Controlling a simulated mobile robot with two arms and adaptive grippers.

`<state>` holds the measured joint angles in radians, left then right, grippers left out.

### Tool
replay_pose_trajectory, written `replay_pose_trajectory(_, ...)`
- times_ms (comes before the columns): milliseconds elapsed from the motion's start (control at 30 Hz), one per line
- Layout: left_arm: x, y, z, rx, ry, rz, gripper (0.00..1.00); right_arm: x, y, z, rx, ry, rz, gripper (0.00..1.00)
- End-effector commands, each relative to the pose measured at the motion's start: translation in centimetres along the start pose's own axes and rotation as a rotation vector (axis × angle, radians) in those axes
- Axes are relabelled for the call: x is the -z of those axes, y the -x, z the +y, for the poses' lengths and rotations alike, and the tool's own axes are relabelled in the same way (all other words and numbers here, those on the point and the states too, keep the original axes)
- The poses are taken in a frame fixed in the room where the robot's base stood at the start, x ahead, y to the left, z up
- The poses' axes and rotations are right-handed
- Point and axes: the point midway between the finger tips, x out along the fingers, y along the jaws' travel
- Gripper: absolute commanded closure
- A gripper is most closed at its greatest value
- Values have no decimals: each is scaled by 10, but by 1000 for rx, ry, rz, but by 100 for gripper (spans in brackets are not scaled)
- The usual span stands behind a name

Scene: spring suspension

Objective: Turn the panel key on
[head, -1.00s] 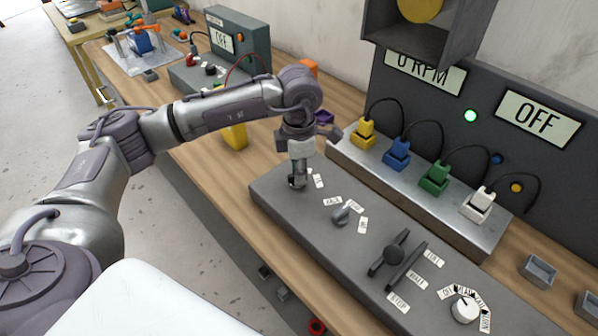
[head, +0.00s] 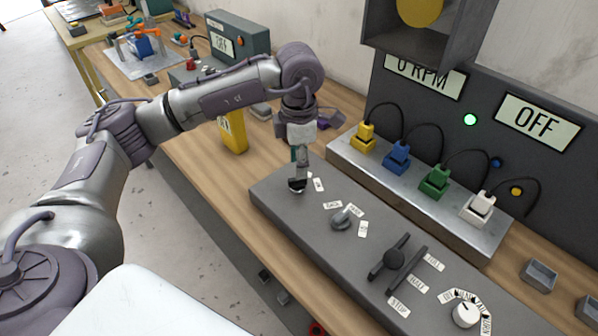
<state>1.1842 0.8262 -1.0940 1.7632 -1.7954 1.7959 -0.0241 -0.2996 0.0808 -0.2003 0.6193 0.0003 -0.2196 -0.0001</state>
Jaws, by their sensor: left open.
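My left gripper (head: 298,182) points down over the far-left end of the grey control panel (head: 275,200). It is open, and its fingertips are at a small dark and light fitting on the panel top, by a white label (head: 319,185). This fitting may be the panel key, but the fingers cover most of it and I cannot tell how it is turned. I cannot tell whether the fingers touch it. My right gripper is out of view.
A grey rotary knob (head: 343,218), a slide lever (head: 393,258) and a white dial (head: 465,313) are on the panel. Coloured plugs, such as the blue plug (head: 397,154), stand behind. A display (head: 538,119) reads OFF. A yellow object (head: 233,133) stands left.

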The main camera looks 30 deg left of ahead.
Motion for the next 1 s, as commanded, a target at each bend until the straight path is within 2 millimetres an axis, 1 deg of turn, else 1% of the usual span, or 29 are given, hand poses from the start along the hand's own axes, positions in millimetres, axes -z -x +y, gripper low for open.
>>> replay_pose_trajectory(33,-1,13,1,-4,-1,-3,58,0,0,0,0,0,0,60)
replay_pose_trajectory(200,-1,47,0,-2,-2,-3,58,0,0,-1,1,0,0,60)
replay_pose_trajectory(300,-1,61,0,-2,-3,-2,58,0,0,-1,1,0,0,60)
replay_pose_trajectory(400,0,70,0,-1,-2,-1,58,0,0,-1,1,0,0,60)
replay_pose_trajectory(567,0,74,0,0,-2,0,58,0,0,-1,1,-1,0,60)
replay_pose_trajectory(1000,0,74,0,0,-2,0,58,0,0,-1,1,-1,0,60)
